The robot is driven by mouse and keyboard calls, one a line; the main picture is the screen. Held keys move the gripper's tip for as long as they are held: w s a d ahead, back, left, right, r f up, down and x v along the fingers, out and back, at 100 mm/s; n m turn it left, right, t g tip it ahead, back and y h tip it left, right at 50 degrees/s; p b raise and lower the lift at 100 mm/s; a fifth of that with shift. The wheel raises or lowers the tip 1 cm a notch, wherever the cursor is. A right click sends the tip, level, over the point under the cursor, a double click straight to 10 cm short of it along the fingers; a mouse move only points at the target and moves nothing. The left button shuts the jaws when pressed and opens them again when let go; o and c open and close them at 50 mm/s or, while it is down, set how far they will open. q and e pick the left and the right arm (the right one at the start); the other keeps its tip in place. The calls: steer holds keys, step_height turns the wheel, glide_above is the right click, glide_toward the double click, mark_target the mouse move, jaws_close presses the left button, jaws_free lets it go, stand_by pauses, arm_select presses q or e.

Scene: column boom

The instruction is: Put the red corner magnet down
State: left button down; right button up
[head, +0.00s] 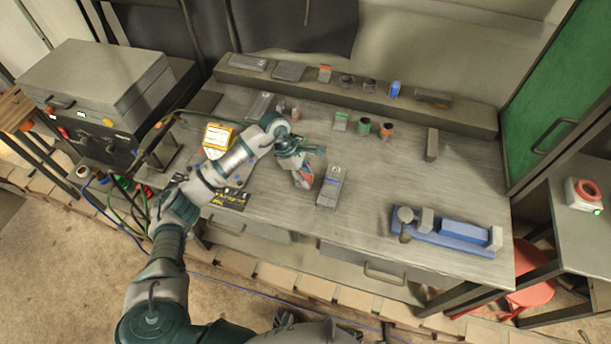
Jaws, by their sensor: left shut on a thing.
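My left gripper (300,172) reaches over the grey workbench (275,208) from the left, with its fingers pointing down at the bench top. It is shut on the red corner magnet (303,179), a small red piece mostly hidden by the fingers. I cannot tell whether the magnet touches the bench. A grey block-like tool (332,187) lies on the bench just right of the gripper. My right gripper is not in view.
A blue vise (452,236) sits at the bench's front right. Small cans (387,130) and a grey block (432,145) stand further back. A raised shelf (460,117) with small items runs along the back. A yellow box (217,138) is left. The bench's middle right is clear.

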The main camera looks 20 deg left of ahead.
arm_select(q)
steer(key=shift+a, duration=0.2)
steer(key=c, duration=1)
jaws_free()
steer(key=shift+f, duration=0.1)
steer(key=shift+o, duration=1)
steer(key=shift+d, duration=0.35)
